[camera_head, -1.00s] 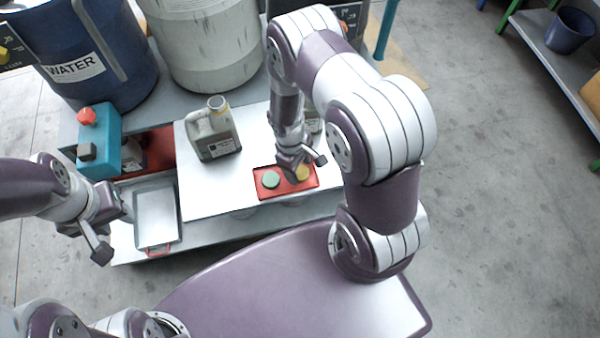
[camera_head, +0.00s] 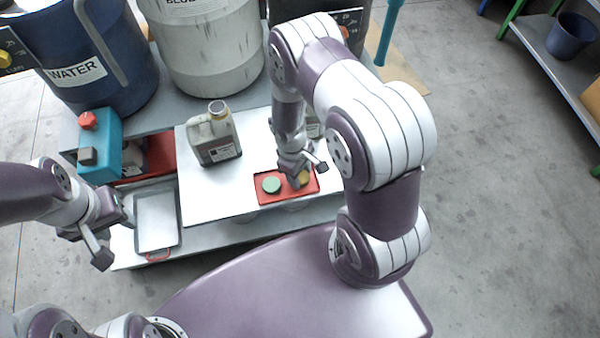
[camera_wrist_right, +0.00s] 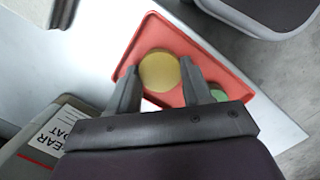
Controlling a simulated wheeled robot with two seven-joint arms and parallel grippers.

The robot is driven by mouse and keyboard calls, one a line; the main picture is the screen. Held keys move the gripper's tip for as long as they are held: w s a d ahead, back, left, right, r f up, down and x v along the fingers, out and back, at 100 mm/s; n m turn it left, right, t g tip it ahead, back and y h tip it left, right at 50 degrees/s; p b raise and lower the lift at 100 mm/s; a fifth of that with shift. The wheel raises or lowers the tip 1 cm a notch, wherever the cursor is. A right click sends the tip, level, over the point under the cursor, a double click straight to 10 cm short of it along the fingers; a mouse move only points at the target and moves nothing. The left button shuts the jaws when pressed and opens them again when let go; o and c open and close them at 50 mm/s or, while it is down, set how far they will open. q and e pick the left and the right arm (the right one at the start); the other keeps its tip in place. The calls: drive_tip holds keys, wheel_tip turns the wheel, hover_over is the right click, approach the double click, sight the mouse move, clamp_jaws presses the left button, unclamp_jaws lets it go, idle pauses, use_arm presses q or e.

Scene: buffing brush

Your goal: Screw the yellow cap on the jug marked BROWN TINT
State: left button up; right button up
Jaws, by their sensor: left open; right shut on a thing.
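The yellow cap (camera_wrist_right: 159,70) sits at the red tray (camera_wrist_right: 135,62), between the fingers of my right gripper (camera_wrist_right: 160,90), which is shut on it. In the head view my right gripper (camera_head: 304,172) partly covers the yellow cap (camera_head: 303,179). A grey-beige jug (camera_head: 213,135) with an open-looking neck stands upright on the white board; its label is too small to read. Another jug (camera_head: 314,127) is mostly hidden behind my right arm; in the right wrist view a jug's label (camera_wrist_right: 58,132) shows "EAR" and "OAT". My left gripper (camera_head: 116,235) is open and empty at the left.
A green cap (camera_head: 271,185) lies in the same red tray. A metal tray (camera_head: 157,222) lies left of the white board (camera_head: 200,190). A teal box with a red button (camera_head: 99,150), a blue WATER drum (camera_head: 95,65) and a pale drum (camera_head: 208,50) stand behind.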

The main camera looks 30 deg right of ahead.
sight(300, 176)
wheel_tip(300, 176, up, 4)
drive_tip(key=shift+r+p, duration=0.2)
drive_tip(key=shift+p, duration=0.6)
drive_tip(key=s+d+r+p, duration=0.1)
drive_tip(key=s+r, duration=0.5)
drive_tip(key=s, duration=0.5)
drive_tip(key=shift+s+d+p, duration=0.3)
drive_tip(key=shift+p, duration=0.1)
